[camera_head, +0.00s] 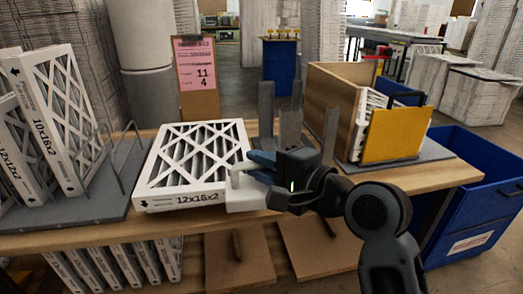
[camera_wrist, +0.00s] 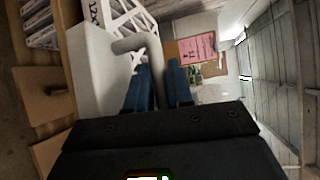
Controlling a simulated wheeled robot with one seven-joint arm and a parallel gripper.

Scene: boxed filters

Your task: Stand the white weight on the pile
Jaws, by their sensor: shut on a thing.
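The white weight (camera_head: 246,198) is a pale block with a bent handle on top; it fills the left of the wrist view (camera_wrist: 95,80). My gripper (camera_head: 258,168) has its blue fingers shut on the weight's handle; they also show in the wrist view (camera_wrist: 158,80). The pile (camera_head: 165,170) is a white lattice filter marked 12x16x2, lying flat on the table. The weight is upright at the filter's front right corner and hides part of it. I cannot tell whether the weight touches the table.
Filters (camera_head: 60,125) stand in a rack on the left. Grey uprights (camera_head: 266,110) rise behind my gripper. A wooden box (camera_head: 333,105) and yellow panel (camera_head: 396,134) are on the right, beside a blue bin (camera_head: 470,200). A pink sign (camera_head: 195,64) stands behind the table.

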